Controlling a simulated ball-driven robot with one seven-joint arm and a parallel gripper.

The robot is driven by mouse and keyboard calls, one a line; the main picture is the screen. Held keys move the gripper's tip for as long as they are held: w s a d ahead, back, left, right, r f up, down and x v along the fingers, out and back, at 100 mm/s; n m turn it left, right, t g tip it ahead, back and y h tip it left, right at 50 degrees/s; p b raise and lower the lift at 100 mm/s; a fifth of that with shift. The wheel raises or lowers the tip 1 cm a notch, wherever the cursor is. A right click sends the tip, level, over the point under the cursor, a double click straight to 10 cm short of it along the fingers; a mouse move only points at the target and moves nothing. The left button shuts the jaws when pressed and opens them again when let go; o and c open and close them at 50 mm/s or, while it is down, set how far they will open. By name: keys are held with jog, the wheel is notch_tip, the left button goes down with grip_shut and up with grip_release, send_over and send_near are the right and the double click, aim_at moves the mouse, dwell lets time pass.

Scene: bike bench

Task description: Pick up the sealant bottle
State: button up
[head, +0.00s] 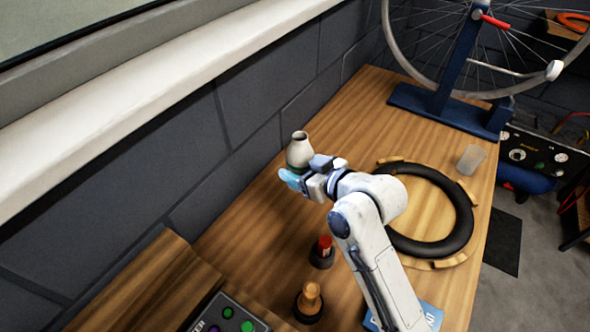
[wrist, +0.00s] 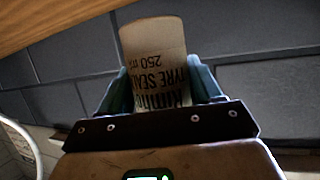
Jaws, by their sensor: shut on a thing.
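The sealant bottle (wrist: 155,45) is pale, with dark print that reads in part "TYRE SEA" and "250 m" in the wrist view. In the head view my gripper (head: 292,178) is at the bottle's lower part, which the fingers partly hide. I cannot tell whether the bottle's base touches the bench.
A black tyre (head: 462,215) lies on the wooden bench (head: 345,110) to the right of my arm. A clear cup (head: 471,159) stands beyond it. A red-topped item (head: 324,246) and a wooden-handled tool (head: 310,297) stand in front. The dark block wall (head: 245,105) is close behind the bottle.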

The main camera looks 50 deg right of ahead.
aim_at(304, 170)
jog(key=v, duration=0.5)
jog(key=a+r+p+v, duration=0.1)
jog(key=v, duration=0.2)
jog(key=shift+r, duration=0.2)
jog(key=shift+p+v, duration=1.15)
jog(key=shift+p, duration=0.05)
jog(key=shift+s+a, duration=0.1)
jog(key=shift+a, duration=0.05)
